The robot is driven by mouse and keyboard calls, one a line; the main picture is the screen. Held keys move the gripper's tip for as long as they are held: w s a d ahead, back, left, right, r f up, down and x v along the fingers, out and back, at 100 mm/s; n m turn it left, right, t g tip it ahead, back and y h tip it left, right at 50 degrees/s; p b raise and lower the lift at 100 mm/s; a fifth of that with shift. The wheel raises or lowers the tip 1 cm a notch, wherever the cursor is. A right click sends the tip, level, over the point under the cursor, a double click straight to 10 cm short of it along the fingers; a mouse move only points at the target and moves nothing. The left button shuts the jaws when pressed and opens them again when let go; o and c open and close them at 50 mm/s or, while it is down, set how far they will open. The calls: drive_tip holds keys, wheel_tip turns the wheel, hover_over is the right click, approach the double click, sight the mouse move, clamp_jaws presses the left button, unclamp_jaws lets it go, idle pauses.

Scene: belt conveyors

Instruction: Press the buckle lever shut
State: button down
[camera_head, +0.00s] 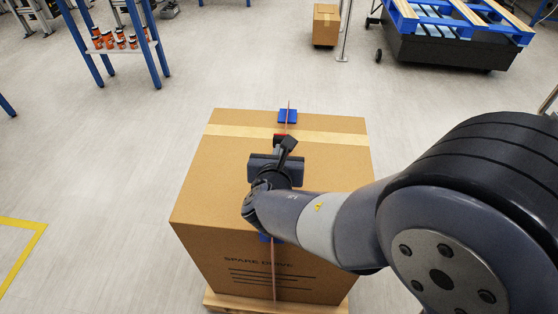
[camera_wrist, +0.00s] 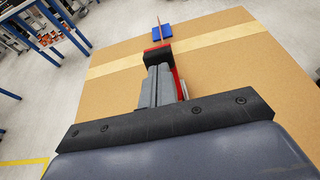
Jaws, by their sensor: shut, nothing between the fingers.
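The red buckle lever (camera_head: 279,136) is on top of a large cardboard box (camera_head: 200,160), in line with a thin strap (camera_head: 288,108) that runs over the box. My gripper (camera_head: 289,143) is shut with nothing between its fingers, over the box top close to the lever. In the wrist view my gripper (camera_wrist: 157,56) covers part of the red lever (camera_wrist: 178,80), which shows along the fingers' right side and past their tips. I cannot tell whether they touch.
A blue edge protector (camera_head: 288,116) sits under the strap at the box's far edge. The box rests on a wooden pallet (camera_head: 225,303). A blue-framed rack (camera_head: 155,50) stands at the far left, and a small carton (camera_head: 325,25) behind. The floor around the box is clear.

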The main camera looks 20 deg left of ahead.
drive_tip(key=shift+x, duration=1.05)
